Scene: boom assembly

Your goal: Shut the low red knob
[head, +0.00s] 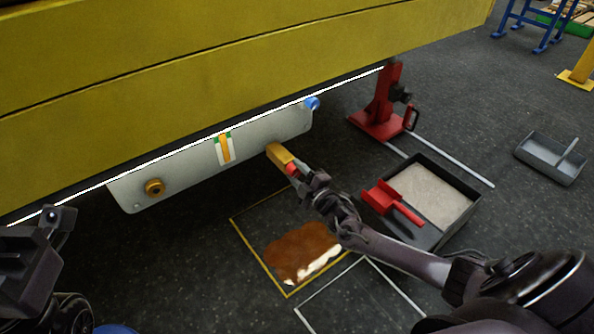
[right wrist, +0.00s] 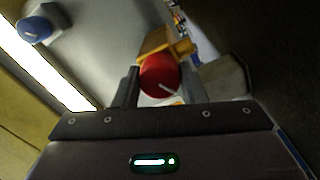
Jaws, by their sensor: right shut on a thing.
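The low red knob (head: 291,169) sits on the end of a brass valve body (head: 278,153), low on the grey panel (head: 190,170) under the yellow boom. In the right wrist view the red knob (right wrist: 158,75) lies between my fingers and shows a white line slanting to lower right; the brass body (right wrist: 157,42) is behind it. My right gripper (head: 301,181) is shut on the red knob; the fingers hide part of its sides. My left gripper (head: 52,220) is at the left edge, apart from the panel, and its jaw opening is unclear.
The yellow boom (head: 200,60) overhangs the panel. A blue knob (head: 312,103) is at the panel's right end, a brass fitting (head: 154,187) at its left. A brown spill (head: 300,250) lies on the floor. A sand tray (head: 470,205), red scoop (head: 392,203) and red stand (head: 381,110) are at right.

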